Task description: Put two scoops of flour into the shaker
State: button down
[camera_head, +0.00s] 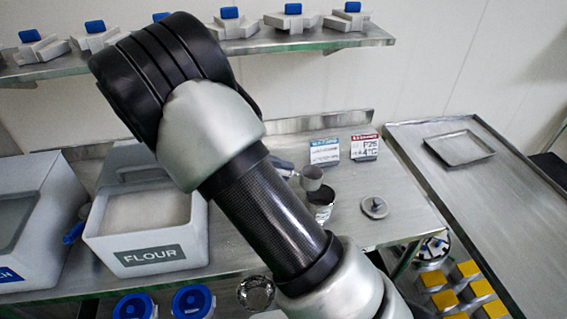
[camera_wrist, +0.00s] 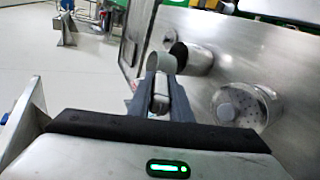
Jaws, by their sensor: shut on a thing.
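The shaker (camera_head: 320,212) is a small shiny metal cup with a dark open top. It stands on the steel table, and in the wrist view it shows as a cylinder (camera_wrist: 200,62). The grey scoop (camera_head: 312,178) is just above the shaker's rim; whether they touch is unclear. In the wrist view my gripper (camera_wrist: 160,103) is shut on the scoop's handle, with the scoop's cup (camera_wrist: 160,67) beyond the fingertips. The scoop's contents are not visible. The flour bin (camera_head: 150,255), white and labelled FLOUR, stands left, open, with pale flour (camera_head: 140,213) inside. My arm hides most of my gripper in the head view.
A round lid (camera_head: 374,207) lies right of the shaker. A perforated round container (camera_wrist: 242,103) stands nearer in the wrist view. Two small signs (camera_head: 345,149) stand behind the shaker. Blue-lidded containers (camera_head: 193,301) are at the front. A shelf (camera_head: 290,40) runs along the wall.

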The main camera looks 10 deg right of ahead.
jog(key=shift+w+a+f+h, duration=0.1)
jog(key=shift+a+f+h, duration=0.1)
jog(key=shift+f+h, duration=0.3)
jog(key=shift+r+p, duration=1.4)
jog(key=shift+r, duration=1.35)
jog(key=shift+d, duration=0.1)
